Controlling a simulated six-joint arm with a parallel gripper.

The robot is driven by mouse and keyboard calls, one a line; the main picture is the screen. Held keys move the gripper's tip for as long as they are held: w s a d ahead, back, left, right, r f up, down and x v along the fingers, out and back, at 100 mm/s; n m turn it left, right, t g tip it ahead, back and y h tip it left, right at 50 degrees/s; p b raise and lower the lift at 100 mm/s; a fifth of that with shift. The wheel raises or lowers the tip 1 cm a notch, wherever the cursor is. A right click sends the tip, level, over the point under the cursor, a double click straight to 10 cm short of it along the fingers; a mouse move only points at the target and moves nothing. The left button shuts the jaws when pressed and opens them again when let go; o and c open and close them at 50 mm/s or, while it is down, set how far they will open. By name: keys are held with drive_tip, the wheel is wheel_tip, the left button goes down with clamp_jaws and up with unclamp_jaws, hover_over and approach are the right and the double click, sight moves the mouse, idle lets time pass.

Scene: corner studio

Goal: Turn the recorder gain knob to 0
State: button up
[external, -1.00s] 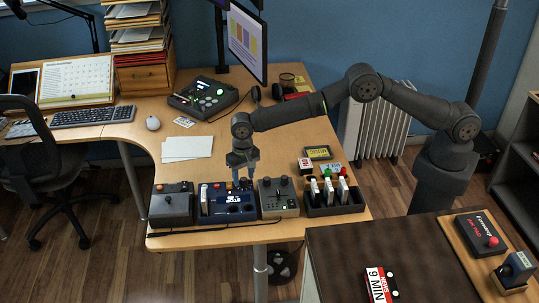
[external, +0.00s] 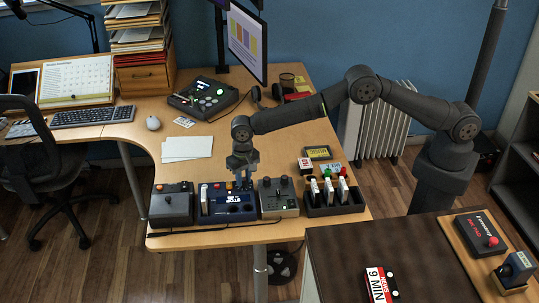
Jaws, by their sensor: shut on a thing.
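The recorder (external: 229,210) is a dark blue box at the front edge of the desk, between two grey boxes. Its small lit display shows white characters too small to read. My gripper (external: 243,187) points straight down at the rear right part of the recorder. Its fingers are shut on the gain knob, which they hide. The knob's pointer and its scale cannot be read at this size. Another dark knob shows on the recorder's front face, clear of the fingers.
Farther right is a black rack (external: 340,208) with several upright cards.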

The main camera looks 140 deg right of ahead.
sight(243, 178)
drive_tip(key=shift+n, duration=0.3)
drive_tip(key=n, duration=0.6)
drive_tip(key=shift+n, duration=0.3)
drive_tip(key=n, duration=0.6)
drive_tip(key=shift+n, duration=0.4)
drive_tip(key=o, duration=1)
wheel_tip(243, 178, up, 18)
drive_tip(key=shift+d+f, duration=0.2)
drive_tip(key=shift+f, duration=0.05)
drive_tip(key=shift+s, duration=0.1)
drive_tip(key=f, duration=1.7)
drive_tip(key=shift+a+f, duration=0.2)
drive_tip(key=shift+f, duration=0.05)
